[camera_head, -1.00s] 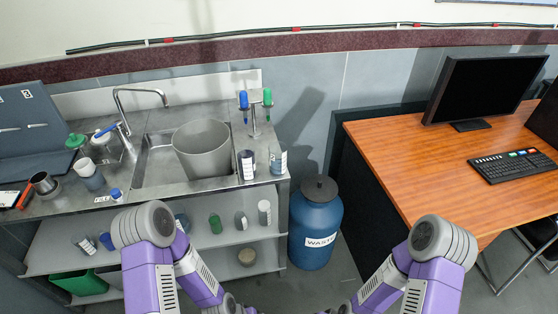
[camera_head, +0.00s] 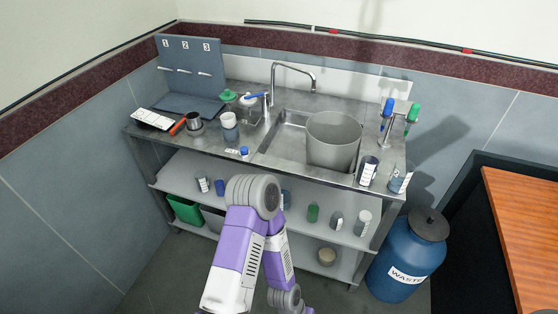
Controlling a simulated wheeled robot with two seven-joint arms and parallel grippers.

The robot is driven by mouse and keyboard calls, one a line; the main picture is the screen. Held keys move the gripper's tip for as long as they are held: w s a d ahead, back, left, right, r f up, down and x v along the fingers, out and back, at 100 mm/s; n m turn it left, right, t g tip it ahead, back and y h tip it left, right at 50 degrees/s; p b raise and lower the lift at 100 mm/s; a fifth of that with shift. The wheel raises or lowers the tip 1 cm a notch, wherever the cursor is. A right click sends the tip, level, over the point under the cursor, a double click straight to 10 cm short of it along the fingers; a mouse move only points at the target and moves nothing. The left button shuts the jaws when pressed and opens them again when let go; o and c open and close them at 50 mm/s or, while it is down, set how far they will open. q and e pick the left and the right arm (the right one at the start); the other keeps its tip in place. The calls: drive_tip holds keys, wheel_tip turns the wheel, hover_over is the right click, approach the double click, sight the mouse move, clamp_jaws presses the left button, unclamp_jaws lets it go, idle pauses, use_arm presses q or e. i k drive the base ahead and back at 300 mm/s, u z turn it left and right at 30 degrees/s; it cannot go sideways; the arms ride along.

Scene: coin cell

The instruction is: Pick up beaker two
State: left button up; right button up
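No beaker with a readable "two" shows in the head view, so I cannot tell which vessel is beaker two. On the counter left of the sink stand a metal cup (camera_head: 194,122), a white cup (camera_head: 228,119) and a grey-blue container (camera_head: 231,134) just below the white cup. A clear vessel with a green lid (camera_head: 229,96) stands behind them. A grey board (camera_head: 190,75) marked 1, 2, 3 stands at the back left. My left arm rises in front of the lower shelves; its gripper is out of view. My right arm and gripper are out of view.
A large grey bucket (camera_head: 333,140) sits in the sink, beside the faucet (camera_head: 293,68). Bottles stand on the shelf (camera_head: 165,168) below. A blue waste drum (camera_head: 405,262) and a wooden desk (camera_head: 520,220) are at the right. Floor is clear at lower left.

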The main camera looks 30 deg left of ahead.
sight(400, 177)
drive_tip(key=u, duration=0.55)
drive_tip(key=k, duration=1.25)
drive_tip(key=u, duration=0.5)
drive_tip(key=i, duration=0.8)
drive_tip(key=z, duration=0.1)
drive_tip(key=k, duration=1.35)
drive_tip(key=z, duration=0.75)
drive_tip(key=i, duration=0.8)
drive_tip(key=z, duration=0.5)
drive_tip(key=i, duration=1.1)
drive_tip(key=u, duration=1.05)
drive_tip(key=i, duration=0.5)
drive_tip(key=u, duration=0.25)
